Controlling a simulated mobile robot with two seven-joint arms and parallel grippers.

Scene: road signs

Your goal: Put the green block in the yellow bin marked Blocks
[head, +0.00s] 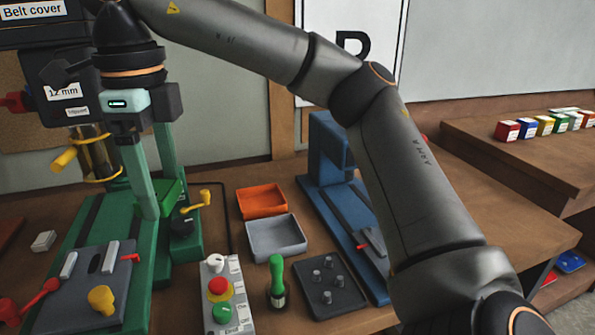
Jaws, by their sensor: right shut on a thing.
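My right gripper (160,200) reaches down over the green machine at the left, its two pale green fingers pointing to the bench. Its fingers are shut on a bright green block (172,195), which is partly hidden by the near finger. I cannot tell whether the block touches the machine beneath it. No yellow bin marked Blocks shows in this view. My left gripper is not in view.
An orange tray (262,202) and a grey tray (277,238) lie mid-bench. A button box (224,295), a green-handled tool (277,282) and a blue press (330,165) stand near. Several small coloured boxes (543,125) sit on the right-hand bench.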

